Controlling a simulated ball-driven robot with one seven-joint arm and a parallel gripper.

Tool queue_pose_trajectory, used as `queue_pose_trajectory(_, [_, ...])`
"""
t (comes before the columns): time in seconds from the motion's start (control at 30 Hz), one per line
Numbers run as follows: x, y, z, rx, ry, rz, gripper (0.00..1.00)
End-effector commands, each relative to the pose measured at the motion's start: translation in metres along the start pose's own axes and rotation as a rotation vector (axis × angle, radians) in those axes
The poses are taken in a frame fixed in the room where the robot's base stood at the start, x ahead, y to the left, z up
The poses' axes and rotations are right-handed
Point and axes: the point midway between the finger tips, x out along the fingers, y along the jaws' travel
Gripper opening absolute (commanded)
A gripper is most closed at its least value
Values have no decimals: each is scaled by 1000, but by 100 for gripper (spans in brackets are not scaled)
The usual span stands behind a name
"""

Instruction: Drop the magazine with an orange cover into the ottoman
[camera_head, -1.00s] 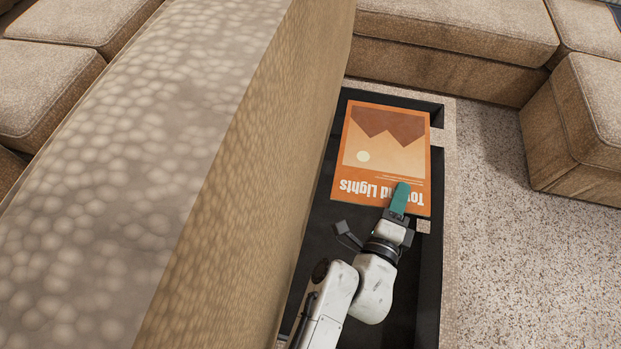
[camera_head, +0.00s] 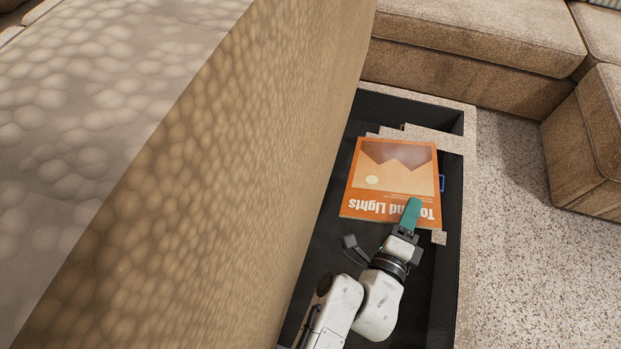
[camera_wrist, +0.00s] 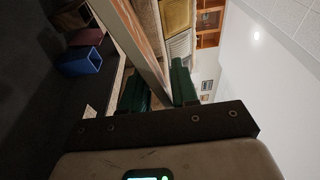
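The magazine (camera_head: 393,180) has an orange cover with brown peaks and a pale sun. It is over the dark interior of the open ottoman (camera_head: 405,107) in the head view. My gripper (camera_head: 409,217) has green fingertips and is shut on the magazine's near right part. In the wrist view the magazine (camera_wrist: 136,40) shows edge-on as a slanted strip between the green fingers (camera_wrist: 160,92). The ottoman's raised lid (camera_head: 230,150) fills the left of the head view. How high the magazine is above the ottoman's floor is hard to tell.
A small blue thing (camera_head: 442,183) shows beside the magazine's right edge. A blue box (camera_wrist: 80,61) and a maroon thing (camera_wrist: 86,37) show in the wrist view. Sofa sections (camera_head: 480,60) stand behind, another seat (camera_head: 590,150) at right. Speckled floor (camera_head: 530,270) is clear.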

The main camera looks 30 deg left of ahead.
Motion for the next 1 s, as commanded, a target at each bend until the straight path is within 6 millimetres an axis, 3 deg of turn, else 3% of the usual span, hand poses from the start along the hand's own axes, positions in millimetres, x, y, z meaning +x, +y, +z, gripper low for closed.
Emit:
queue_pose_trajectory(0.2, [0,-1,0,1,1,-3,43])
queue_pose_trajectory(0.67, [-3,-1,1,1,-1,-1,43])
queue_pose_trajectory(1.0, [-43,-3,2,3,-4,0,43])
